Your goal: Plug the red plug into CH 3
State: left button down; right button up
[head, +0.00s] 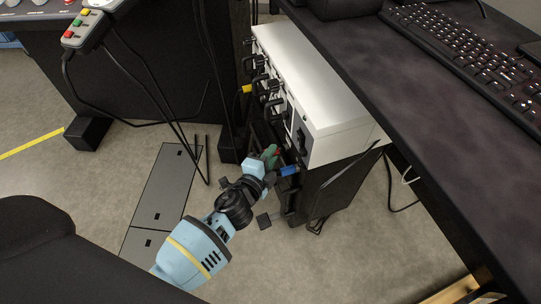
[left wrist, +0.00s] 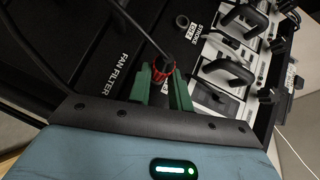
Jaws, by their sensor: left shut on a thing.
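My left gripper (head: 270,156) is in front of the equipment rack, below the white-topped unit. In the left wrist view its green fingers (left wrist: 163,92) are shut on the red plug (left wrist: 163,70), which shows as a red ribbed collar with a dark cable running up from it. The plug's tip is hidden, so I cannot tell whether it touches a socket. No CH 3 label is readable. My right gripper is not in view.
The white-topped unit (head: 310,75) has black handles on its front. A black panel (left wrist: 95,55) reads FAN FILTER. A blue plug-like piece (head: 289,170) and a yellow one (head: 246,88) are at the rack front. A dark desk with a keyboard (head: 465,50) stands at right.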

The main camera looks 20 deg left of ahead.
pick_arm(q)
jog(key=shift+w+d, duration=0.2)
jog(key=shift+d, duration=0.05)
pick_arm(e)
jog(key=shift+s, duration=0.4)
pick_arm(q)
jog(key=shift+w+d, duration=0.35)
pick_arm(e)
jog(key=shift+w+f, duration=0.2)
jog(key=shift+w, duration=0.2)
pick_arm(q)
jog(key=shift+d+r, duration=0.1)
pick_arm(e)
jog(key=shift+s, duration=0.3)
pick_arm(q)
jog(key=c, duration=1.2)
grip_release()
jog(key=shift+w, duration=0.1)
jog(key=o, duration=0.5)
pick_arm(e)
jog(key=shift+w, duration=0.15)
pick_arm(q)
jog(key=shift+f, duration=0.2)
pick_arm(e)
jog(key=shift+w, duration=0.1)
pick_arm(q)
jog(key=shift+s, duration=0.25)
